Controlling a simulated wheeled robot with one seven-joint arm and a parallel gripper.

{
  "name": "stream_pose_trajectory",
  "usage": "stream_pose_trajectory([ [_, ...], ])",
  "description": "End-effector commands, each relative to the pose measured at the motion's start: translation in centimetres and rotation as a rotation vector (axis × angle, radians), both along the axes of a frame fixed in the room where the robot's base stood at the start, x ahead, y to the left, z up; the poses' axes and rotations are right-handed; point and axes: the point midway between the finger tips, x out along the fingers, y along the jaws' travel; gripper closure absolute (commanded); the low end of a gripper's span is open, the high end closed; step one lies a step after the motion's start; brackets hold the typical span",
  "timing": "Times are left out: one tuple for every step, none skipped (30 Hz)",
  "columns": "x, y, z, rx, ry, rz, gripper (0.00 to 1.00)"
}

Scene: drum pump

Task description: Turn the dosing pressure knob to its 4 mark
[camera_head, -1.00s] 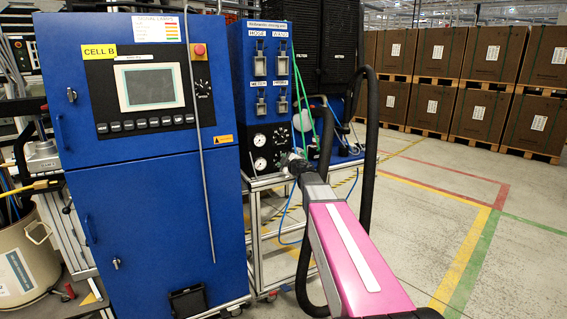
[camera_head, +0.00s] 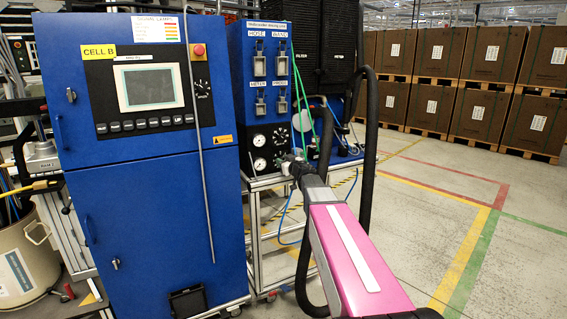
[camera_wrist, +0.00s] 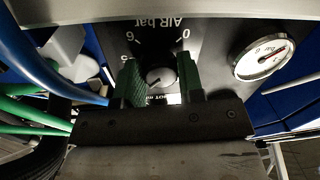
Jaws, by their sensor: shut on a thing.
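I read "AIR bar", 0, 6 and 5; I see no dosing label. The green fingers of my gripper (camera_wrist: 160,84) stand on both sides of the knob and are shut on it. The fingers hide much of the scale; I cannot tell which mark the pointer meets. In the head view my gripper (camera_head: 289,160) is at the lower panel of the blue pump unit, just below a dial (camera_head: 279,137) with white marks.
A round gauge (camera_wrist: 263,58) is beside the knob. Green hoses (camera_head: 300,95) hang close to my gripper. A blue cabinet (camera_head: 150,210) with a screen stands at left. Boxes (camera_head: 490,50) on pallets are at the back right; the floor before them is clear.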

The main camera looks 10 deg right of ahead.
Motion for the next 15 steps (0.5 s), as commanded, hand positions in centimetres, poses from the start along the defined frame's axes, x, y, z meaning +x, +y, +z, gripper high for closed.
stream_pose_trajectory([
  [-0.11,-0.02,-0.17,0.012,0.007,0.0,0.88],
  [-0.11,-0.02,-0.17,0.021,0.01,0.0,0.88],
  [-0.11,-0.02,-0.17,0.03,0.012,0.0,0.88],
  [-0.11,-0.02,-0.17,0.035,0.015,0.0,0.88],
  [-0.11,-0.02,-0.17,0.041,0.016,0.0,0.88],
  [-0.12,-0.03,-0.17,0.047,0.018,0.0,0.88],
  [-0.12,-0.03,-0.17,0.051,0.019,-0.001,0.88],
  [-0.11,-0.02,-0.17,0.053,0.02,-0.001,0.88],
  [-0.11,-0.02,-0.17,0.056,0.021,-0.001,0.88],
  [-0.11,-0.02,-0.17,0.057,0.022,-0.001,0.88],
  [-0.12,-0.03,-0.17,0.058,0.022,-0.001,0.88],
  [-0.12,-0.03,-0.17,0.059,0.022,-0.001,0.88],
  [-0.12,-0.03,-0.17,0.059,0.022,-0.001,0.88],
  [-0.12,-0.02,-0.17,0.059,0.022,-0.001,0.88],
  [-0.12,-0.02,-0.17,0.059,0.022,-0.001,0.88],
])
